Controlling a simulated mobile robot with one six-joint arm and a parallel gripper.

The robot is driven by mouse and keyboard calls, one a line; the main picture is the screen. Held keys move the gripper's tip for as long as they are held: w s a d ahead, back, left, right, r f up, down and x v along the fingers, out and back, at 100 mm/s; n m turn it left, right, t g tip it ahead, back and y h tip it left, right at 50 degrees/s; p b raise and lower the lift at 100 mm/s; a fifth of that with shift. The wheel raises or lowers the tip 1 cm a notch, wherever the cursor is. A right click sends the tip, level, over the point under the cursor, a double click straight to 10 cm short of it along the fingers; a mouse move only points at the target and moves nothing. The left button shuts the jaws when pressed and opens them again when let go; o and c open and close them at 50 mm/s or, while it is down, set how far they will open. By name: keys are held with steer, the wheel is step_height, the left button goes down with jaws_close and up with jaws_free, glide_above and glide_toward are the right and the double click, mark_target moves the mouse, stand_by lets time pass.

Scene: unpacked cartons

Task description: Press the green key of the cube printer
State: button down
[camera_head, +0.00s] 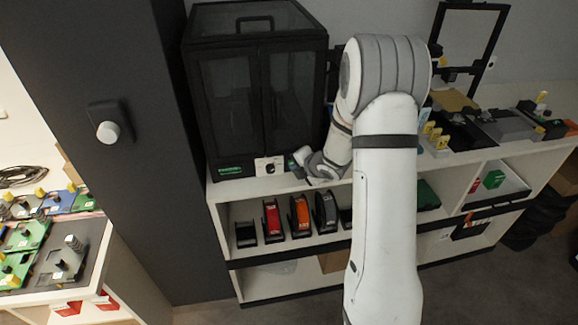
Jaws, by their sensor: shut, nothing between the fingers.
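The cube printer (240,95) is a black box-shaped enclosure with dark clear doors and a handle on top. It stands on the left end of the white shelf unit. A small white panel (261,166) with a dark round knob sits at its lower front right. A green strip with lettering (230,170) is at the lower front left. I cannot make out the green key clearly. My gripper (297,162) is shut and empty, just right of the white panel at the printer's lower right front. I cannot tell whether it touches the printer.
The white shelf unit (232,217) holds red, orange and dark spools or holders below the printer. A second frame-type printer (467,45) stands to the right. A dark pillar (120,170) with a white knob rises at left. Another table with green boards (25,235) is far left.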

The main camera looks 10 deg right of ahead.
steer(key=shift+s, duration=0.15)
steer(key=shift+s+b, duration=0.6)
steer(key=shift+s, duration=0.15)
steer(key=s+b, duration=0.2)
steer(key=s, duration=0.3)
stand_by(0.3)
stand_by(0.5)
steer(key=shift+r, duration=0.1)
